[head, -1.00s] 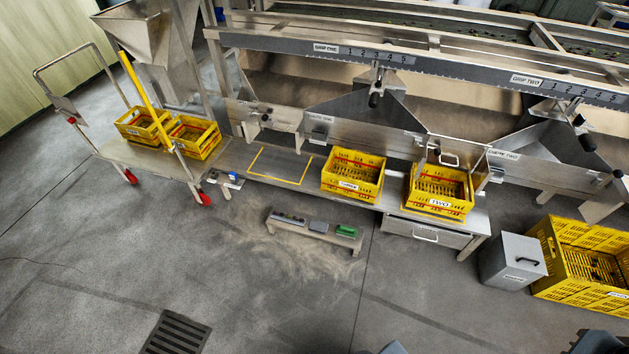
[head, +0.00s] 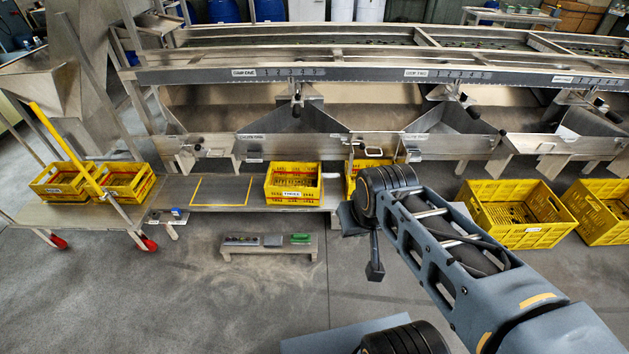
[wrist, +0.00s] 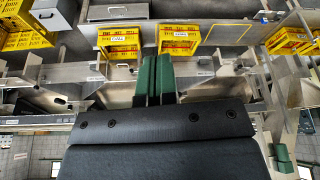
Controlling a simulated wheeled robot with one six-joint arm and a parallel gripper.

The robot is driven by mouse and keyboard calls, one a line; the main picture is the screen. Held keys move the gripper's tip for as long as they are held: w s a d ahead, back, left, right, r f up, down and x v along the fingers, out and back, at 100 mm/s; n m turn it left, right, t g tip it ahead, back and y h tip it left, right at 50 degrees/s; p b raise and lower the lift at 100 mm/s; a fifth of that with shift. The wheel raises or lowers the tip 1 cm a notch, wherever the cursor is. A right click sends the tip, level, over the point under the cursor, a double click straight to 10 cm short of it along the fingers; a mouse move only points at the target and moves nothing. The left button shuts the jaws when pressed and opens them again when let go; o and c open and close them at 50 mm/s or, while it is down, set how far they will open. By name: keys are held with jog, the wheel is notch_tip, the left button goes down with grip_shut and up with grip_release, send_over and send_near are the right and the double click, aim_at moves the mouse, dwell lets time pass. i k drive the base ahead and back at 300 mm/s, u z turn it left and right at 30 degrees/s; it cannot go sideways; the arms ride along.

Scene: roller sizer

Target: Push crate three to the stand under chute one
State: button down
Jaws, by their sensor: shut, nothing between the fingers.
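Crate three (head: 292,184), yellow with a white label, stands upright on the low steel bench below chute one (head: 294,143). A yellow outlined rectangle (head: 220,190) lies empty on the bench to its left. A second yellow crate (head: 354,178) stands to its right, partly hidden by my arm. In the upside-down wrist view, crate three (wrist: 180,40) and the outline (wrist: 228,32) show beyond the fingers. My gripper (wrist: 155,78) has its green fingers together and empty, apart from the crates. In the head view my wrist hides the fingertips.
A trolley at the left holds two yellow crates (head: 62,183) (head: 127,182) and has a yellow bar. A low bench with small tools (head: 268,246) stands on the floor in front. Large yellow crates (head: 515,215) stand at the right. The floor at front left is clear.

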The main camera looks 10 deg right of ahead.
aim_at(291, 191)
jog(key=i, duration=1.55)
